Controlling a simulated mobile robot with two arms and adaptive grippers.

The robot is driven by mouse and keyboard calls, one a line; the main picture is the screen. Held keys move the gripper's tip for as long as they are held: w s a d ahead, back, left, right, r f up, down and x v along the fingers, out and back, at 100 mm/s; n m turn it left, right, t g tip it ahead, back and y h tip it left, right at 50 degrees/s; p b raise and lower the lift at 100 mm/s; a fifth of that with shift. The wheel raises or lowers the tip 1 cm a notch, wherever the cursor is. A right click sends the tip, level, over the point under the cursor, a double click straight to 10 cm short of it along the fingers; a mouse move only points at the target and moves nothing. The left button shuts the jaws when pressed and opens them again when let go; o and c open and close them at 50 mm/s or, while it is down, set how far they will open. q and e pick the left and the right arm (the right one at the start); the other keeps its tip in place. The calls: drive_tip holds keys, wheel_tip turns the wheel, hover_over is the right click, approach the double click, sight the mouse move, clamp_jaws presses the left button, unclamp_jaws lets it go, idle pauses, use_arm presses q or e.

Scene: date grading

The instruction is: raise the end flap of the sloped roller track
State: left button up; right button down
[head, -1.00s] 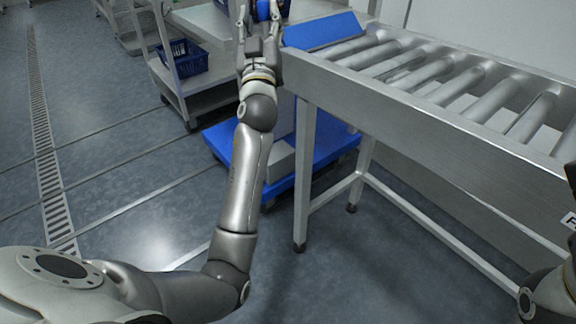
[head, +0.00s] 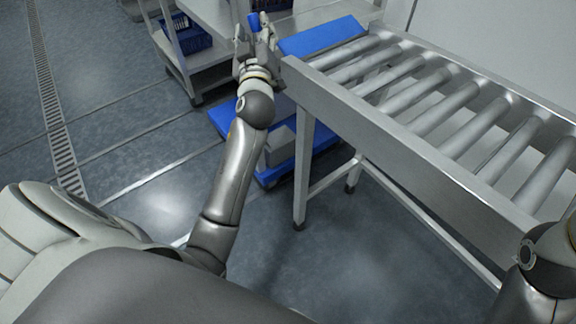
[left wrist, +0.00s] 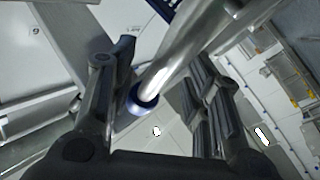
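The sloped roller track (head: 400,140) runs from the upper middle to the right edge in the head view. Its end flap, a blue panel (head: 322,36), sits at the far left end and looks tilted. My left gripper (head: 256,30) is just left of the flap, with a blue piece (head: 254,21) showing between its fingers. In the left wrist view, the fingers (left wrist: 155,90) stand apart on either side of a metal bar (left wrist: 187,45) with a blue-ringed end. I see a gap between the bar and the right-hand finger. My right gripper is out of view.
A blue platform (head: 222,122) stands on the floor below the flap. A shelf rack with a blue crate (head: 185,38) is at the upper left. The track's legs (head: 303,165) stand right of my left arm. Open floor lies left.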

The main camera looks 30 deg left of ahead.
use_arm(q)
drive_tip(key=s+d+f+n+g+h+p, duration=0.1)
drive_tip(key=s+d+f+g+p, duration=0.1)
drive_tip(key=s+d+p, duration=0.45)
drive_tip(key=s+d+f+m+g+h+p, duration=0.1)
drive_tip(key=s+d+f+m+h+p, duration=0.1)
drive_tip(key=f, duration=0.7)
drive_tip(key=s+d+f+m+g+h+p, duration=0.2)
drive_tip(key=d+f+m+h, duration=0.1)
drive_tip(key=f, duration=0.6)
drive_tip(key=s+d+f+m+g+h+p, duration=0.2)
drive_tip(key=d+f+m, duration=0.2)
drive_tip(key=f, duration=0.5)
drive_tip(key=shift+s+f+m, duration=0.25)
drive_tip(key=shift+m, duration=0.15)
drive_tip(key=shift+d, duration=0.1)
